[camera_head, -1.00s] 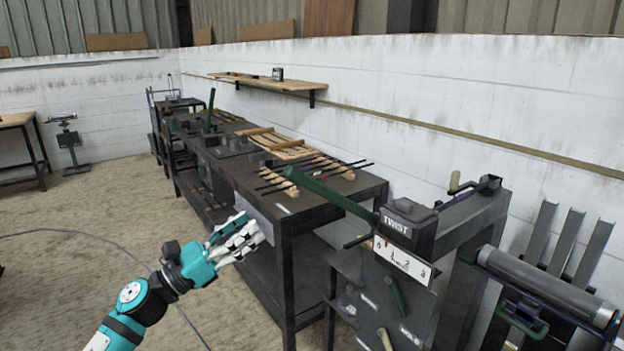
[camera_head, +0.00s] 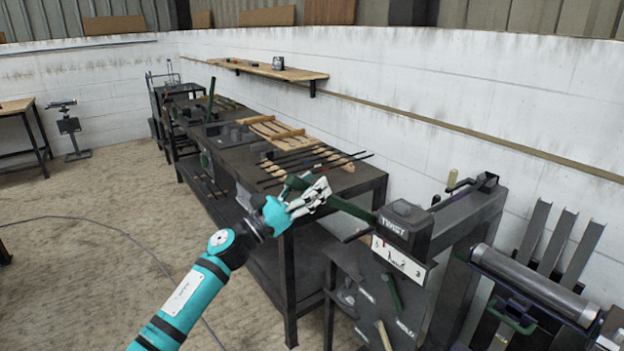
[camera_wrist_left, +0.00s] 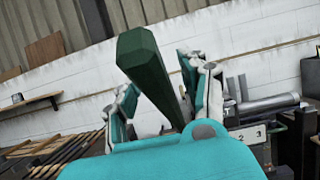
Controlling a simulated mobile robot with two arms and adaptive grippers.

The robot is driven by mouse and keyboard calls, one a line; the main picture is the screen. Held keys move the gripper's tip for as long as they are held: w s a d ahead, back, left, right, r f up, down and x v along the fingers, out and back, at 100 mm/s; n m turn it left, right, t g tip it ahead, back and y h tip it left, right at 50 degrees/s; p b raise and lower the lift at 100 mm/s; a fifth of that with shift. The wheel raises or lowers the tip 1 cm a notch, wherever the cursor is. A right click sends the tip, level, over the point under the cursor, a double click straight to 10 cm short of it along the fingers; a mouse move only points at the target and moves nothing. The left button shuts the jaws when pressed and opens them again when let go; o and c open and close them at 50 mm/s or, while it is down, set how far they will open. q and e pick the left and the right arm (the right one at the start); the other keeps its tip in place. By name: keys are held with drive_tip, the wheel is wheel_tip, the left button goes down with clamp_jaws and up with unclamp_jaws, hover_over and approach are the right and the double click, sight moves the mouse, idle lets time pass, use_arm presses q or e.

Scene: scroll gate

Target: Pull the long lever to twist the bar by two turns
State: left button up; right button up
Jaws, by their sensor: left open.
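The long dark green lever (camera_head: 350,208) slants up and left from the grey machine marked TWIST (camera_head: 405,228). My left gripper (camera_head: 310,192) is at the lever's far end, its fingers overlapping it in the head view. In the left wrist view the lever (camera_wrist_left: 148,75) shows large between the two spread fingers of the open gripper (camera_wrist_left: 163,95). I cannot tell whether a finger touches it. A white numbered scale (camera_head: 398,257) sits on the machine's front. The twisted bar itself is not clearly seen. My right gripper is out of view.
A dark workbench (camera_head: 270,180) with several rods and wooden-handled tools lies just behind and left of the gripper. A small crank (camera_head: 453,180) stands on the machine. A metal roller (camera_head: 535,283) is at the right.

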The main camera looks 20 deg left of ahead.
use_arm(q)
drive_tip(key=shift+w+d, duration=0.1)
drive_tip(key=shift+w, duration=0.05)
clamp_jaws()
idle(0.4)
